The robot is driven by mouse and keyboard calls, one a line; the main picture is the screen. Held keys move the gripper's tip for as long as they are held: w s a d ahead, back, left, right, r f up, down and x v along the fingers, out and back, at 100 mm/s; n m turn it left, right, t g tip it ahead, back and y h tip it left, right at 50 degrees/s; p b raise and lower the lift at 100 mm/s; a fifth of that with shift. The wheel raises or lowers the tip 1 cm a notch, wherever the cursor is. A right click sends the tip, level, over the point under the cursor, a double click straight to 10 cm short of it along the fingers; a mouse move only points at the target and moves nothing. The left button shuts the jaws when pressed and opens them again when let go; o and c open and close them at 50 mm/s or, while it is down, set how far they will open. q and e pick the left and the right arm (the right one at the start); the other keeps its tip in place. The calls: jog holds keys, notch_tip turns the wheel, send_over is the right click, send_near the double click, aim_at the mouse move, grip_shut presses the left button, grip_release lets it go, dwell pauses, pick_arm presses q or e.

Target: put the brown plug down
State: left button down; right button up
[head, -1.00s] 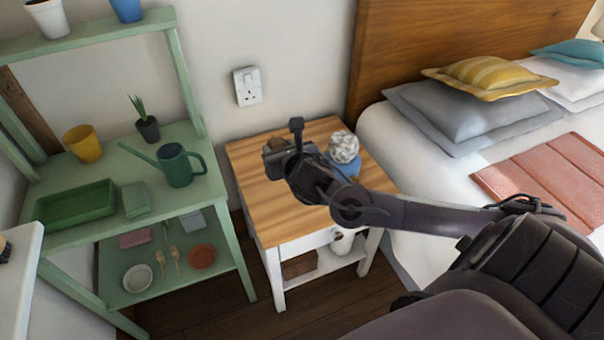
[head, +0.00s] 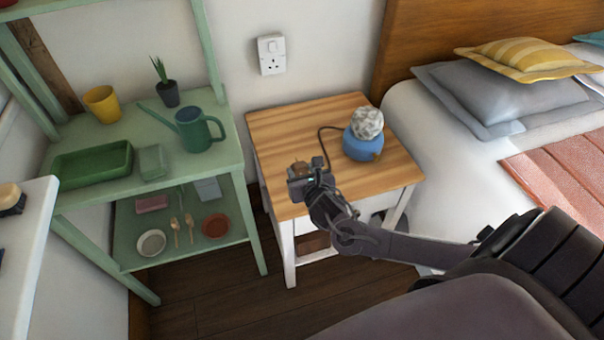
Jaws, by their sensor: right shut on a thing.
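The brown plug (head: 298,168) is held in my right gripper (head: 301,179), which is shut on it. The gripper is over the front left part of the wooden nightstand top (head: 272,140). I cannot tell whether the plug touches the wood. A dark cord (head: 319,138) curves from near the gripper to a blue lamp (head: 361,146) with a white faceted globe (head: 367,123), at the right of the top. My left gripper is not in view.
A white wall socket (head: 271,55) is above the nightstand. A green shelf (head: 217,150) with a watering can (head: 196,130), pots and trays stands at the left. The bed (head: 440,165) is at the right. The back left of the nightstand top is clear.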

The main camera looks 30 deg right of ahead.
jog(key=shift+f, duration=0.15)
jog(key=shift+f, duration=0.55)
jog(key=o, duration=1)
jog(key=shift+c, duration=0.2)
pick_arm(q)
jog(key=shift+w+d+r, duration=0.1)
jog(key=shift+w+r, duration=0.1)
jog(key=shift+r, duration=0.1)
pick_arm(e)
jog(key=shift+o, duration=0.2)
jog(key=shift+r, duration=0.2)
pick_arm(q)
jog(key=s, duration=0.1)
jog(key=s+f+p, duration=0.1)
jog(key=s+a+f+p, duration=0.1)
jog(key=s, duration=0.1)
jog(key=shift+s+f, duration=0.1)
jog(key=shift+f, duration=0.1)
pick_arm(e)
jog(key=v, duration=1.2)
jog(key=shift+r, duration=0.3)
